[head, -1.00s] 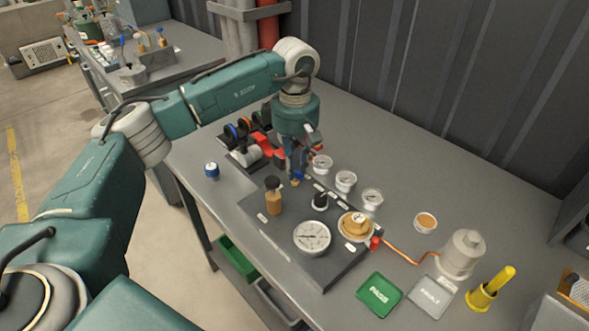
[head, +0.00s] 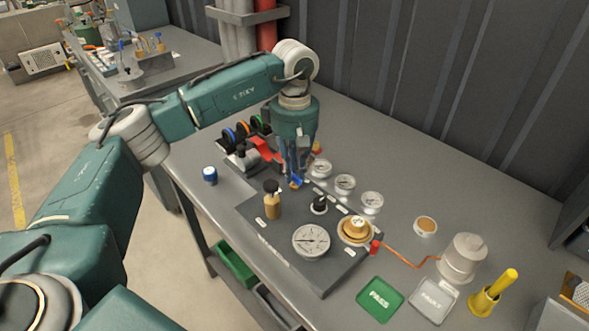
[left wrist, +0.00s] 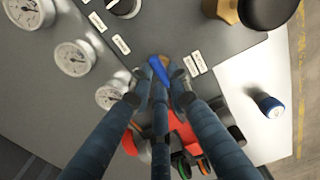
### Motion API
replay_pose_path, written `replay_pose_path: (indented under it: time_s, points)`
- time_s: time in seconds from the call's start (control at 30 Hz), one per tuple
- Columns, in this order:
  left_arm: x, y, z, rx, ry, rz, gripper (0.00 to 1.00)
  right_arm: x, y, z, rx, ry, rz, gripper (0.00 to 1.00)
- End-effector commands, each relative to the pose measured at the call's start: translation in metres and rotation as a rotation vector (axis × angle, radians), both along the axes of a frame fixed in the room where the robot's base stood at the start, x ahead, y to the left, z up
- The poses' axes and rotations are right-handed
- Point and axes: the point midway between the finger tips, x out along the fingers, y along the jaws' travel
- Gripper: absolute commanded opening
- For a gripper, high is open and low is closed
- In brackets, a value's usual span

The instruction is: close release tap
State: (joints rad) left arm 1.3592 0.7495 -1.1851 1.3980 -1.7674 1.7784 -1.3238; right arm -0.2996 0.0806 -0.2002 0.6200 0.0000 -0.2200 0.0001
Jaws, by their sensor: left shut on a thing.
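A small tap with a blue lever (head: 297,182) sits at the far left corner of the dark panel (head: 278,238). My left gripper (head: 297,176) points down over it, its fingers closed around the lever. In the left wrist view the blue lever (left wrist: 158,70) shows between the fingertips, with a bit of brass (left wrist: 165,60) beside it. The fingers hide part of the tap, so its exact angle is hard to tell. My right gripper is not in view.
The panel carries a large gauge (head: 311,240), a black-topped brass part (head: 272,203), a black knob (head: 319,203) and a brass fitting (head: 355,229). Small gauges (head: 345,184) line its far side. A red-handled tool (head: 267,152) lies close behind the gripper. A blue-capped item (head: 210,174) stands left.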

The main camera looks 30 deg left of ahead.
Motion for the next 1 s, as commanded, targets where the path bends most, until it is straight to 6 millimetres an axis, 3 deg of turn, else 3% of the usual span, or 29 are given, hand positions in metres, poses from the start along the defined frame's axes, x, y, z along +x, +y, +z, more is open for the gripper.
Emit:
replay_pose_path:
  time_s: [0.03, 0.07, 0.13, 0.43, 0.57, 1.0]
  points:
    - [0.002, 0.0, 0.003, -0.001, -0.007, -0.001, 0.0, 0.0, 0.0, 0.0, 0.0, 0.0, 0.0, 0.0]
    - [0.002, 0.0, 0.003, -0.001, -0.007, -0.001, 0.23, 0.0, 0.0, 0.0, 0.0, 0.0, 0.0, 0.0]
    - [0.001, 0.0, 0.002, -0.001, -0.006, -0.001, 0.36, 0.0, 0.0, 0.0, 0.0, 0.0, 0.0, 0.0]
    - [0.001, 0.0, 0.002, 0.0, -0.003, 0.0, 0.36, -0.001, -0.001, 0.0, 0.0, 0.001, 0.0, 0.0]
    - [0.001, 0.0, 0.011, -0.001, -0.005, 0.001, 0.36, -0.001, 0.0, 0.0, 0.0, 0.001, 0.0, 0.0]
    - [0.001, -0.001, 0.098, 0.0, -0.006, 0.0, 0.36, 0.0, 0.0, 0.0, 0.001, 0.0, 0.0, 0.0]
